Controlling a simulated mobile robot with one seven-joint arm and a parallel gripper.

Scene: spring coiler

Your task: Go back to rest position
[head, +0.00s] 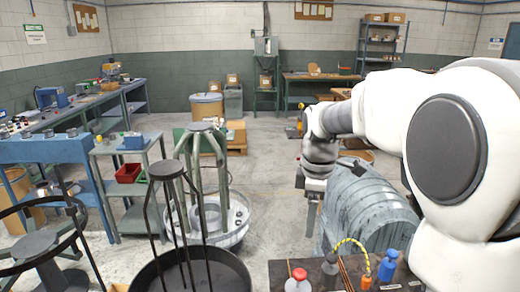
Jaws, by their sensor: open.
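My white and grey arm reaches in from the right side of the head view and bends down at its wrist. My gripper (311,208) hangs below the wrist, left of the large grey ribbed drum (370,212). It points down, and nothing shows held in it. The fingers are small and dark in this view, and the gap between them is hard to make out. My arm hides part of the area behind and right of the drum.
Black ring stands (190,270) and a green-grey coiler frame (223,185) over a round basin fill the front left. A dark panel (325,280) with a red button is close in front. Blue benches (55,150) line the left. Open floor (265,165) lies in the middle.

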